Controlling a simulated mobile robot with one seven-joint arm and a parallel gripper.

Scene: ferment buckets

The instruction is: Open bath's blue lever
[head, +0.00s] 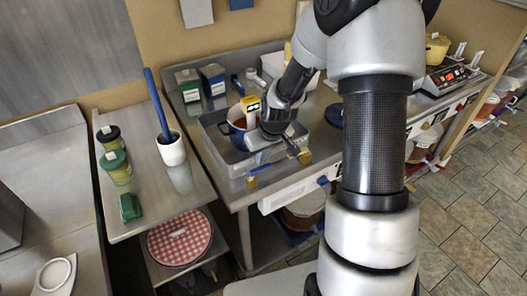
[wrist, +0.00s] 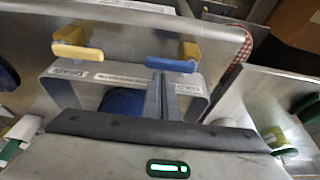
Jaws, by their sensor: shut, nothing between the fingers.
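The bath (head: 233,165) is a grey metal tub at the counter's front edge; its label and rim also show in the wrist view (wrist: 120,78). The blue lever (wrist: 172,65) sticks out under a yellow mount (wrist: 190,50) on the bath's front, lying about level across the picture. A yellow lever (wrist: 77,52) sits left of it in the wrist view. My gripper (wrist: 161,80) is shut and empty, its fingertips just below the blue lever in the picture; I cannot tell whether they touch it.
Green and blue boxes (head: 188,85) stand behind. A white cup with a blue-handled tool (head: 171,150) and green-lidded jars (head: 116,166) are on the left shelf. A checkered round cloth (head: 180,240) lies below.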

